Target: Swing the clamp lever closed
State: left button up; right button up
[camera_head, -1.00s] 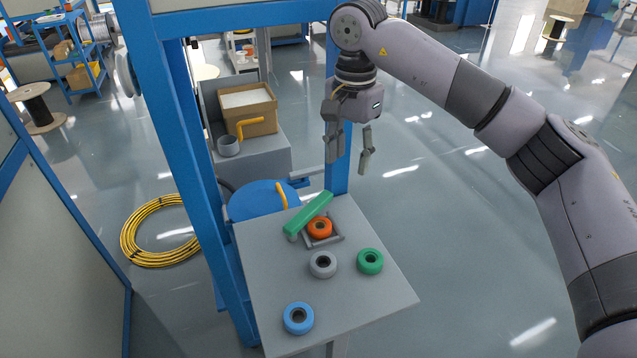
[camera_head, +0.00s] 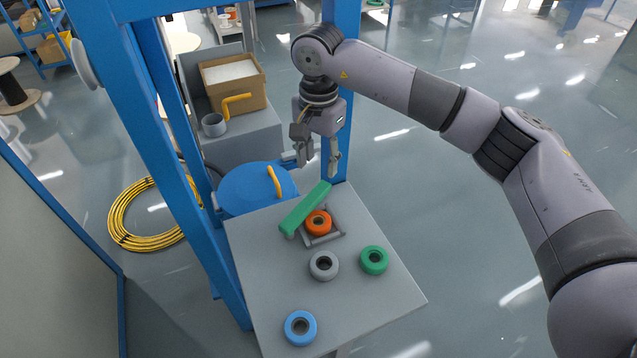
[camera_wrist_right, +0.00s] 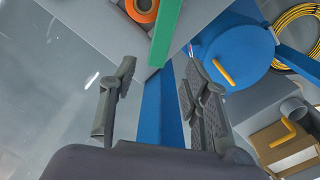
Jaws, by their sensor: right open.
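The green bar (camera_head: 305,208), which looks like the clamp lever, lies slantwise on the grey table, along the left side of an orange ring (camera_head: 318,223). The ring sits in a small grey square seat (camera_head: 339,236). The bar also shows in the right wrist view (camera_wrist_right: 166,32), with part of the orange ring (camera_wrist_right: 143,14) to its left. My right gripper (camera_head: 319,162) is open and empty, pointing down above the table's far edge, beyond the bar's far end and apart from it. Its spread fingers (camera_wrist_right: 158,78) show in the wrist view. My left gripper is out of view.
A grey ring (camera_head: 323,266), a green ring (camera_head: 374,260) and a blue ring (camera_head: 300,328) lie on the table (camera_head: 262,290). Blue posts (camera_head: 150,130) stand at the left. A blue round lid (camera_head: 245,188) with a yellow handle lies behind the table. Floor to the right is clear.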

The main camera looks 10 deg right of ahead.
aim_at(318, 190)
notch_tip(318, 190, down, 7)
jog(key=shift+f+p, duration=0.2)
jog(key=shift+p, duration=0.15)
jog(key=shift+f, duration=0.45)
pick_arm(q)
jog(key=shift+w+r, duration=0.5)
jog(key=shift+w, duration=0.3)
pick_arm(e)
grip_shut()
